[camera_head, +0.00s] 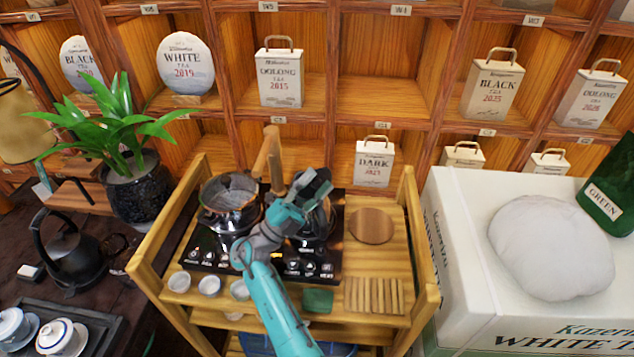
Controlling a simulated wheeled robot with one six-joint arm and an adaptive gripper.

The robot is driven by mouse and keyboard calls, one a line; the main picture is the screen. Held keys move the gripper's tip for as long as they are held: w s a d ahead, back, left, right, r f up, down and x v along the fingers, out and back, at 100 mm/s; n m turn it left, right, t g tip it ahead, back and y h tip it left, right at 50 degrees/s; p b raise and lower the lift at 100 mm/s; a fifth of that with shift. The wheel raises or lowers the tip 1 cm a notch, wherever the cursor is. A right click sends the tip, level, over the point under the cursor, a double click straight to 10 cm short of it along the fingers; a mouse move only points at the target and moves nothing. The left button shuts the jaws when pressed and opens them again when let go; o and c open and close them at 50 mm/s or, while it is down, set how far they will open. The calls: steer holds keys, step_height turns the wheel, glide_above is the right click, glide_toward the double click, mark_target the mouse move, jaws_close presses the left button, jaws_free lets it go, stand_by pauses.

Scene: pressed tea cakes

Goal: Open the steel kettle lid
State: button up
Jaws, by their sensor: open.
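A shiny steel kettle (228,216) stands on the left side of the black cooktop (208,262) on the wooden cart. A brown wooden handle (268,157) rises at its upper right. Its round top shows, but I cannot tell whether the lid is on or open. My gripper (318,186) is open, to the right of this kettle and above the right side of the cooktop. A second dark, shiny vessel (322,226) is mostly hidden behind my gripper and wrist. I see no contact between the gripper and a lid.
Small white cups (209,285) line the cart's (426,300) front left. A round wooden board (371,226), slatted wooden piece (374,295) and green cloth (318,300) lie right and front. A black kettle (70,252) and plant (125,150) stand left; a white box (470,220) stands right.

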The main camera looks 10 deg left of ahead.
steer(key=s+a, duration=0.7)
steer(key=a, duration=0.3)
steer(key=shift+s+f, duration=0.15)
steer(key=shift+s, duration=0.05)
